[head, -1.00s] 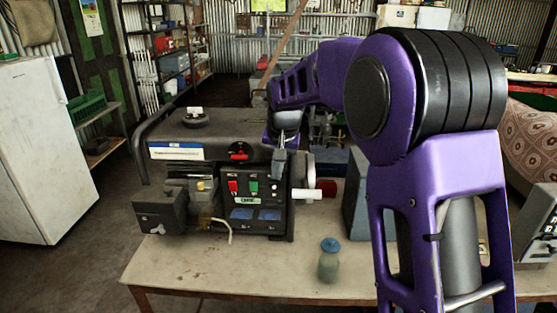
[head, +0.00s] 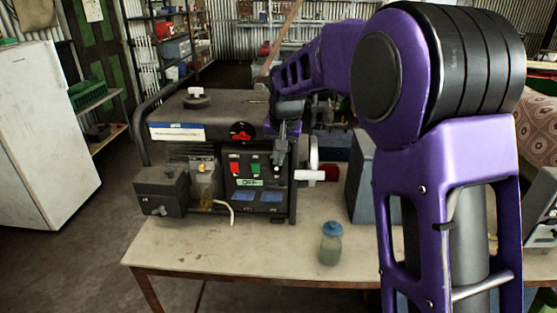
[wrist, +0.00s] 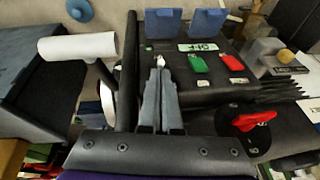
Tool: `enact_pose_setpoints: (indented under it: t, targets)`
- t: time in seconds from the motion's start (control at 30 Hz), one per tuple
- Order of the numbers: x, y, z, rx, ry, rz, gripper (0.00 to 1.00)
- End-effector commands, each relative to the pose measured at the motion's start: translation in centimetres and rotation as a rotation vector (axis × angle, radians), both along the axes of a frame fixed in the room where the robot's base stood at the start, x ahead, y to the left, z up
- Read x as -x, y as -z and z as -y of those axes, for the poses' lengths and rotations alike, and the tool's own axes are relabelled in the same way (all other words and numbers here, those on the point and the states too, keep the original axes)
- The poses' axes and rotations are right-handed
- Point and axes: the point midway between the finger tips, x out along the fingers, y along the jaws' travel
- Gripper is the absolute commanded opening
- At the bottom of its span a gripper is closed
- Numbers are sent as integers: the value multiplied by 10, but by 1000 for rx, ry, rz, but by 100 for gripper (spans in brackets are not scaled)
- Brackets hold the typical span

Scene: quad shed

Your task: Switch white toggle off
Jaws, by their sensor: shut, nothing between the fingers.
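A dark generator-like machine (head: 195,120) stands on the table, its front panel (head: 257,175) facing me. The panel has a red switch (wrist: 235,63), a green switch (wrist: 197,62) and a small display (wrist: 198,47) that reads OFF. The white toggle (wrist: 160,61) shows as a small pale tip at the panel's edge in the wrist view. My gripper (wrist: 160,74) is shut and empty, its fingertips right at the toggle. I cannot tell whether they touch it. In the head view my gripper (head: 279,160) is at the panel's upper right, hiding part of it.
A white cylindrical handle (wrist: 78,46) sticks out close beside the gripper. A red knob (wrist: 252,120) is on the machine's top. A blue-lidded jar (head: 331,244) stands on the table (head: 235,250) in front. A grey-blue box (head: 358,180) is to the right.

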Motion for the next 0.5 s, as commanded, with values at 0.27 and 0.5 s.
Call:
enact_pose_setpoints:
  t: [0.27, 0.5]
  targets:
    - [2, 2, 0, 1, -2, 41, 0]
    - [4, 4, -1, 3, -2, 83, 0]
